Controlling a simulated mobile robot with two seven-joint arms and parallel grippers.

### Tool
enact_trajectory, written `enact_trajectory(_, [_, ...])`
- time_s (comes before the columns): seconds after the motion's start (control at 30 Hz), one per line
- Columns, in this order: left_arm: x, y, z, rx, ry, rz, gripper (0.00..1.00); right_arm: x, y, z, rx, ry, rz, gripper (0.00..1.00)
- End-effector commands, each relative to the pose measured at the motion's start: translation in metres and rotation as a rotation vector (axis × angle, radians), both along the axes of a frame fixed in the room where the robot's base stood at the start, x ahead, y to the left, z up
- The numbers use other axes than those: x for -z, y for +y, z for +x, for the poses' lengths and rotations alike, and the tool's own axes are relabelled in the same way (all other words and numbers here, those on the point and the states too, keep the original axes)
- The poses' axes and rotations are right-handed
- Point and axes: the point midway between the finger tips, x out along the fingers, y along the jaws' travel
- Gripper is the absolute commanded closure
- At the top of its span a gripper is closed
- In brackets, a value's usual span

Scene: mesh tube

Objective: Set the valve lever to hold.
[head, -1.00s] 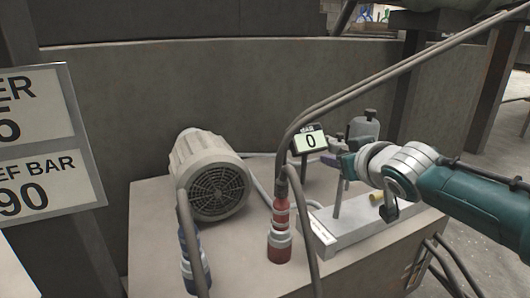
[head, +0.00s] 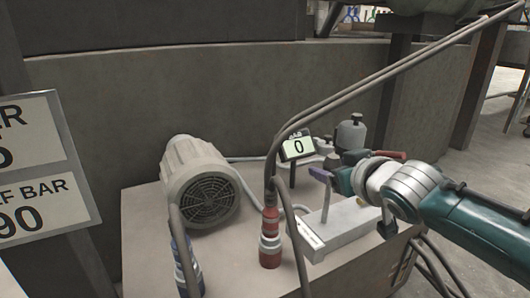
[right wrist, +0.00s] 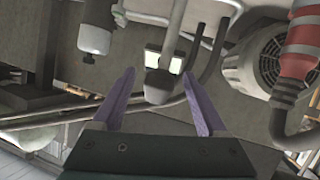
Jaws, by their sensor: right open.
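The valve block (head: 345,232) is a pale grey slab with a labelled end, on the bench at the right of the head view. An upright grey lever (head: 326,205) rises from it. In the right wrist view the lever's rounded end (right wrist: 157,88) shows between my purple fingers, with space on both sides. My right gripper (head: 322,174) is open at the top of the lever, and its other view is the right wrist (right wrist: 157,92). Whether the fingers touch the lever cannot be told. The gripper hides part of the block and lever top. My left gripper is out of view.
A display (head: 298,147) reading 0 stands behind the lever. A motor (head: 205,185), a red coupling (head: 270,240) and a blue coupling (head: 187,270) with hoses stand left. A grey bottle (head: 351,134) stands behind the gripper. A dull red piece (head: 388,154) shows behind my wrist.

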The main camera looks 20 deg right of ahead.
Motion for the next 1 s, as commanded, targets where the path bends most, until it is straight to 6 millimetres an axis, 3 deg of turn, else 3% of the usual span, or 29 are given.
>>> enact_trajectory(0.03, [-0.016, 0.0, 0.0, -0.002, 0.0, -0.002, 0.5, -0.011, 0.003, -0.01, 0.0, 0.004, 0.003, 0.25])
enact_trajectory(0.1, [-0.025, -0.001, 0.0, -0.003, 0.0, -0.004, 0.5, -0.015, 0.005, -0.022, -0.001, 0.003, 0.003, 0.25])
enact_trajectory(0.4, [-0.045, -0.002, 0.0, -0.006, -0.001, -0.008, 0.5, -0.024, 0.012, -0.056, 0.0, 0.002, 0.002, 0.25])
enact_trajectory(0.9, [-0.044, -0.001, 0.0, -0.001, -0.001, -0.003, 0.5, -0.024, 0.012, -0.058, 0.001, 0.001, 0.001, 0.25])
enact_trajectory(1.0, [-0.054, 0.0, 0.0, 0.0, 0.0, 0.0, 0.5, -0.033, 0.014, -0.061, 0.001, 0.009, 0.001, 0.25])
